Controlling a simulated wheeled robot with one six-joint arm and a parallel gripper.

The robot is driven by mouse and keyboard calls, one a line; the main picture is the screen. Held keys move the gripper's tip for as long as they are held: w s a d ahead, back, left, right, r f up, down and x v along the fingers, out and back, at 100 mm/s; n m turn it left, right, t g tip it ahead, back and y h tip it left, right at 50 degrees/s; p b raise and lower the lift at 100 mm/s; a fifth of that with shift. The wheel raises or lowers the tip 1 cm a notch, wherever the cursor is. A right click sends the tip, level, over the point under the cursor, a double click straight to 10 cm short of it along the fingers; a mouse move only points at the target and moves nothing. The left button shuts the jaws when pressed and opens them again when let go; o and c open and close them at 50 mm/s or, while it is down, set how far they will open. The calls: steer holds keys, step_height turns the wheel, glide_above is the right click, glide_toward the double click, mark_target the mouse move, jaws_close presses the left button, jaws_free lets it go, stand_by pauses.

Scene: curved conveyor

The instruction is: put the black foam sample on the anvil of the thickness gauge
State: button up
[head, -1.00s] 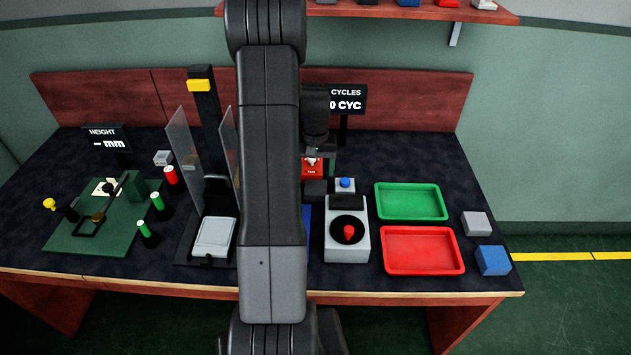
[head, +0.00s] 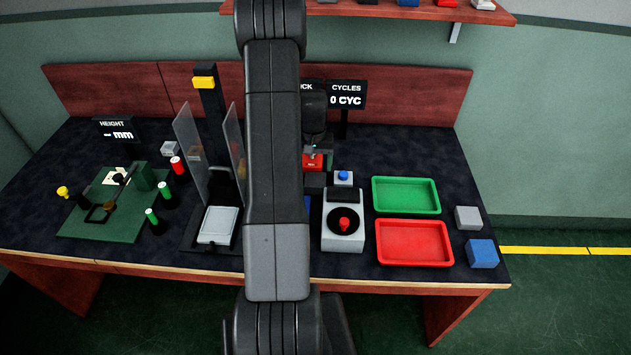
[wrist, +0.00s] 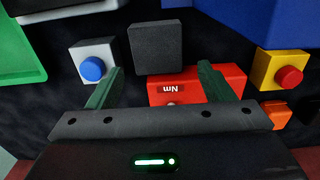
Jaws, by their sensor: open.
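The black foam sample (wrist: 155,48) is a dark square block on the table in the wrist view. It also shows as a small dark block beside my arm in the head view (head: 314,181). My gripper (wrist: 160,68) is open and empty, its two green fingers spread to either side of the block's near edge. I cannot tell its height above the block. In the head view my gripper (head: 313,150) is mostly hidden by my arm. A display ending in "ICK" (head: 308,87) stands behind my arm. The thickness gauge's anvil is hidden or cannot be made out.
A red "Nm" device (wrist: 190,88) lies close under the right finger. A grey box with a blue button (wrist: 93,66) is left of the foam. A blue surface (wrist: 285,22) and a yellow box with a red button (wrist: 283,74) are right. Green (head: 405,195) and red trays (head: 413,243) stand right.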

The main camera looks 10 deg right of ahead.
mark_target(315, 179)
steer(key=shift+s+d+f+p, duration=0.1)
steer(key=shift+f+p, duration=0.4)
steer(key=shift+f, duration=1.35)
steer(key=shift+s+d+f+p, duration=0.1)
steer(key=shift+f+p, duration=0.4)
steer(key=shift+f, duration=1.3)
steer(key=c, duration=0.8)
